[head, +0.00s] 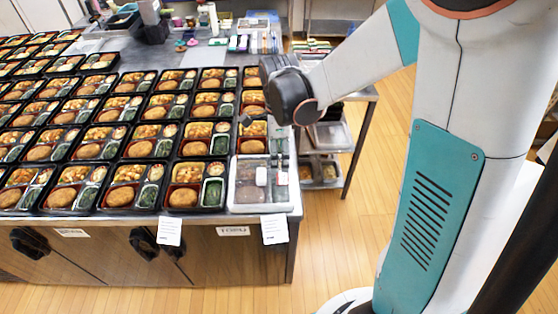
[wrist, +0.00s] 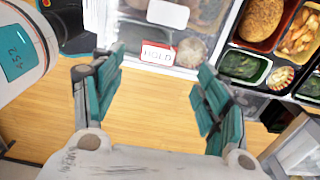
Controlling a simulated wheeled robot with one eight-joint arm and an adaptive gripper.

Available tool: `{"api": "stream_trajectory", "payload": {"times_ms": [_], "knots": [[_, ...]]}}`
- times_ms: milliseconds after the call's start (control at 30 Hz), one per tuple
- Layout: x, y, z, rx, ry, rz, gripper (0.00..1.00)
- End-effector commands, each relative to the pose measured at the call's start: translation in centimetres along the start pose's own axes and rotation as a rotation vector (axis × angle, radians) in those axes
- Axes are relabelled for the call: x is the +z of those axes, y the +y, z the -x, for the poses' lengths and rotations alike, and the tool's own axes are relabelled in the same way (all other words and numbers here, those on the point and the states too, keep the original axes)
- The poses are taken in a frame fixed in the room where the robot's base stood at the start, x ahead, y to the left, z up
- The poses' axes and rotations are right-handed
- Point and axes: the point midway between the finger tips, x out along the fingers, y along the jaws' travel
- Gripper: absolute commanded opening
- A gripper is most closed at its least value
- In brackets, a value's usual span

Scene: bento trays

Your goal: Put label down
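A small white label with a red border reading HOLD (wrist: 157,53) shows in the wrist view between my fingertips, at the edge of a clear-lidded tray. My gripper (wrist: 158,65) has its two teal fingers spread wide, one on each side of the label, with no contact visible. The lidded tray (head: 234,203) sits at that corner. A larger blank white label (wrist: 168,13) lies on its lid, and it also shows in the head view (head: 261,176).
Rows of open bento trays (head: 124,173) fill the table left of the lidded tray. Two white paper slips (head: 170,232) and (head: 274,229) hang on the table's front. A side shelf (head: 320,173) with containers stands to the right. Wooden floor (head: 340,230) is clear there.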

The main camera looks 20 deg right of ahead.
Motion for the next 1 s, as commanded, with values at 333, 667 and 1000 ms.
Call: {"api": "stream_trajectory", "payload": {"times_ms": [333, 667, 1000], "knots": [[0.0, 0.1, 3.8, -0.004, -0.001, 0.011, 0.68], [-1.1, 3.5, 8.8, -0.152, -0.013, 0.448, 0.68], [-2.8, 8.8, 13.3, -0.378, 0.093, 1.090, 0.68]]}}
